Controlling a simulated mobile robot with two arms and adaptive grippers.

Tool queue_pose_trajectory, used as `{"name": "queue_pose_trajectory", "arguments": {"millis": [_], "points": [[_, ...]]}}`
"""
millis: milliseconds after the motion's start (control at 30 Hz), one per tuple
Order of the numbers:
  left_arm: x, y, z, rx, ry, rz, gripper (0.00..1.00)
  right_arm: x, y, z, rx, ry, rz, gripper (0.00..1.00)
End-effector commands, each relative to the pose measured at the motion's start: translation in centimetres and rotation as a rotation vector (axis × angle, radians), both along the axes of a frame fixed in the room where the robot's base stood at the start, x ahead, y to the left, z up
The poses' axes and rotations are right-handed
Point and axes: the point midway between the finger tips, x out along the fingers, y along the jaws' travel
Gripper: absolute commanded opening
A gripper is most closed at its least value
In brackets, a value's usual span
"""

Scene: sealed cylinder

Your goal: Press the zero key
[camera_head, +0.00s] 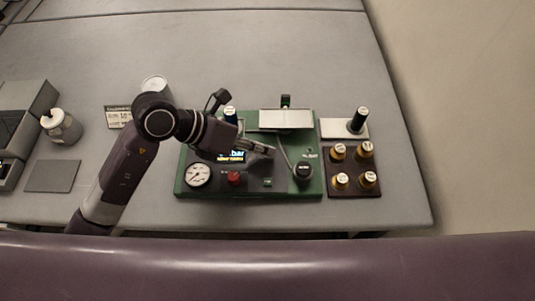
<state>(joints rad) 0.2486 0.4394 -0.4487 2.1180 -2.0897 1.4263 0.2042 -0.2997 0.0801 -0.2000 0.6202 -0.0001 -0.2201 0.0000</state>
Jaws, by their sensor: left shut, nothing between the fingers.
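A green-edged instrument panel (312,190) lies on the table, with a lit display (232,155) reading "bar" in part. On its front part are a white dial gauge (197,174), a red knob (234,178), a small green key (267,182) and a black knob (303,170). The labels are too small to read, so I cannot tell for sure which one is the zero key. My left gripper (270,151) is shut and empty above the panel, behind the small green key in the picture. My left arm hides part of the panel and display. My right gripper is out of view.
A brown block (353,190) with several brass fittings stands right of the panel. Behind it, a dark cylinder (357,120) stands on a pale plate. A pale plate (285,118) sits at the panel's back. A jar (61,127) and grey pad (53,176) are at left.

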Motion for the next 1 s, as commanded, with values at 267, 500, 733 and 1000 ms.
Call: {"name": "queue_pose_trajectory", "arguments": {"millis": [267,500,733,1000], "points": [[0.01,0.01,-0.41,0.0,0.0,0.0,0.0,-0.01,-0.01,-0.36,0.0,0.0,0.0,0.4],[0.0,0.0,-0.71,0.0,0.0,0.0,0.0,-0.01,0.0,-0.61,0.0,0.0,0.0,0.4],[-0.02,0.0,-0.68,0.001,0.001,-0.001,0.0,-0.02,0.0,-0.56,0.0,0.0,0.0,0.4],[0.0,0.03,0.17,0.002,0.0,-0.001,0.0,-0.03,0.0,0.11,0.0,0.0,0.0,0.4]]}}
